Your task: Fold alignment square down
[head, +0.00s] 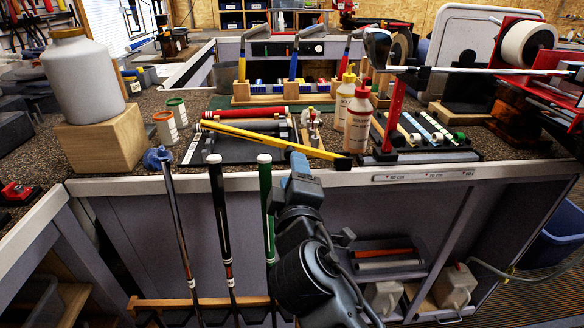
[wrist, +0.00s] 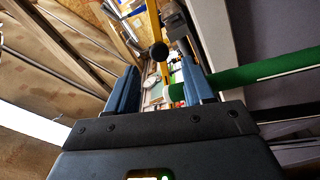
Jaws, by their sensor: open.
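A long yellow bar (head: 270,140) with a black end, which I take to be the alignment square, slants across the front of the bench. Its black end is at the bench's front edge. In the wrist view a yellow bar (wrist: 153,22) with a black knob (wrist: 158,51) shows beyond the fingertips. My gripper (head: 299,164) is just in front of the bench edge, near and below the bar's black end. In the wrist view my gripper (wrist: 163,75) has its two blue fingers apart, with nothing clearly held between them. The bar's hinge is not clear.
Solvent bottles (head: 358,120) and a red post (head: 393,115) stand behind on the bench.

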